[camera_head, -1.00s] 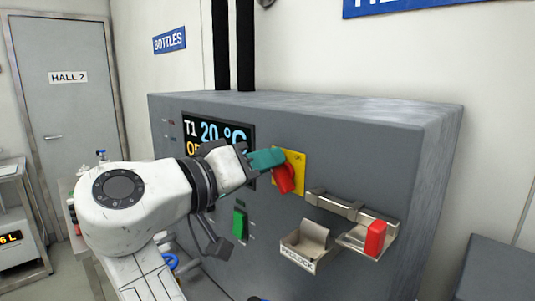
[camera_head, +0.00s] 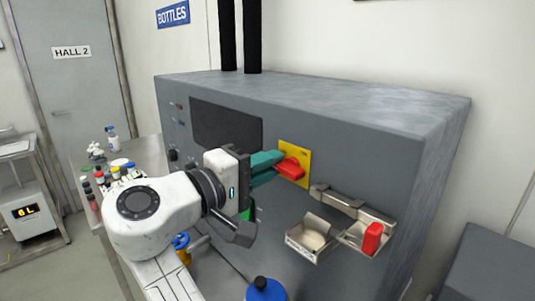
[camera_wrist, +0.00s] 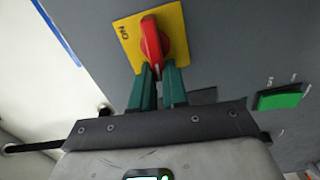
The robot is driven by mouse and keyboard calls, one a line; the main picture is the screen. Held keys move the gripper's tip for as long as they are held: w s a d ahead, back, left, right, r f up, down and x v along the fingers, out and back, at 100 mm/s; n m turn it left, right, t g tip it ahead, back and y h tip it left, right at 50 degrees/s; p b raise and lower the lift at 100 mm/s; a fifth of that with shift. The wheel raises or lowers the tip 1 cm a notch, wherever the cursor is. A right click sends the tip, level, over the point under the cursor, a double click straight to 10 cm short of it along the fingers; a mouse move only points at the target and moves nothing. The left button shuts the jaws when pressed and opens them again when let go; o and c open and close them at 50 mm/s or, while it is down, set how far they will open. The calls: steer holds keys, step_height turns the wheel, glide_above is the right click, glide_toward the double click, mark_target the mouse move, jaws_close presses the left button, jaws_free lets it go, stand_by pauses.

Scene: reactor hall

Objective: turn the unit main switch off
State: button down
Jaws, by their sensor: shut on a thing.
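The unit main switch is a red handle (camera_head: 289,167) on a yellow plate (camera_head: 301,154) on the front of the grey cabinet. The handle lies roughly sideways in the head view. In the wrist view the red handle (camera_wrist: 154,41) points down between my fingers, and the yellow plate (camera_wrist: 176,21) bears the letters "ON". My gripper (camera_head: 278,164) has teal fingers, shut on the near end of the handle. The wrist view shows the fingertips (camera_wrist: 159,70) on either side of that end. The cabinet's display (camera_head: 226,124) is dark.
A padlock holder (camera_head: 312,240) and a red-handled item (camera_head: 372,238) in a bracket sit right of the switch. A green switch (camera_wrist: 280,98) is nearby. Several small bottles (camera_head: 115,172) stand on a bench at left.

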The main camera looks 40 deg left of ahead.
steer(key=shift+a+n, duration=0.1)
steer(key=shift+n, duration=0.5)
steer(key=shift+f+p, duration=0.1)
steer(key=shift+p, duration=0.2)
steer(key=c, duration=1.1)
jaws_free()
steer(key=shift+c, duration=0.2)
steer(key=shift+s, duration=0.1)
steer(key=s+b, duration=0.3)
steer(key=s, duration=0.7)
steer(key=shift+s+a, duration=0.3)
steer(key=shift+a, duration=0.15)
steer(key=shift+f, duration=0.1)
